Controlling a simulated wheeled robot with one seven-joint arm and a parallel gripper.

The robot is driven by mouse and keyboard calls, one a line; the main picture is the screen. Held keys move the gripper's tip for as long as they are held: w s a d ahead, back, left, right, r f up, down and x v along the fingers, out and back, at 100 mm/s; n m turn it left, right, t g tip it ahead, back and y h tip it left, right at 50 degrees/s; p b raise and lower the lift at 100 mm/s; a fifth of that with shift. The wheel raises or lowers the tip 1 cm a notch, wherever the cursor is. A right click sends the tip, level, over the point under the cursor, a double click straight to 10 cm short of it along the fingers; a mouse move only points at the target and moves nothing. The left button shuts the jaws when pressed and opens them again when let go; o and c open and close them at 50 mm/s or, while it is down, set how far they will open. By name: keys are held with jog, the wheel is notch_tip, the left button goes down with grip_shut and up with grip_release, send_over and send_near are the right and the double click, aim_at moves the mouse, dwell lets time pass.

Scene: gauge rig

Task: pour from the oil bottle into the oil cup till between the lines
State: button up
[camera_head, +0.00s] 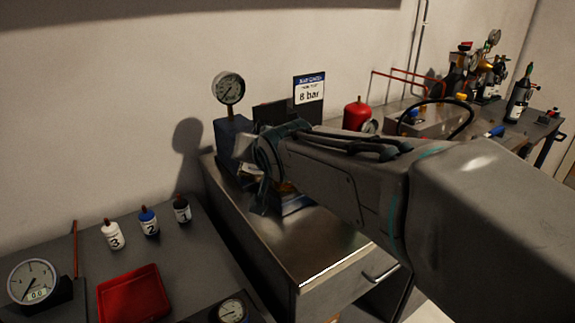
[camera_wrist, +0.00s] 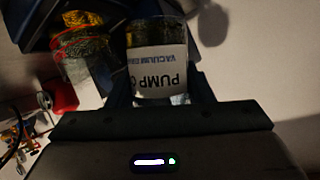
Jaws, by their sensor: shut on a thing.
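In the wrist view my gripper (camera_wrist: 160,92) is shut on the oil bottle (camera_wrist: 158,62), a clear bottle with a white label that reads "PUMP" upside down. Yellowish oil shows in the part of it farther from my gripper. Beside it on the left is the oil cup (camera_wrist: 82,42), clear with red lines and a yellowish tint. I cannot tell its oil level or whether oil is flowing. In the head view my gripper (camera_head: 262,190) is over the steel cabinet top, and my arm hides most of the bottle and cup.
A gauge (camera_head: 229,88) on a blue stand and an "8 bar" sign (camera_head: 309,89) stand behind my gripper. A red tray (camera_head: 133,294) and several small numbered bottles (camera_head: 149,221) are on the left bench. The cabinet top's front (camera_head: 310,255) is clear.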

jog(key=shift+s+a+f+n+t+h+b, duration=0.3)
jog(key=shift+f+n+t+h+b, duration=0.4)
jog(key=shift+b, duration=3.85)
jog(key=shift+a+r+n+b, duration=0.2)
jog(key=shift+r+n+b, duration=0.25)
jog(key=shift+b, duration=0.95)
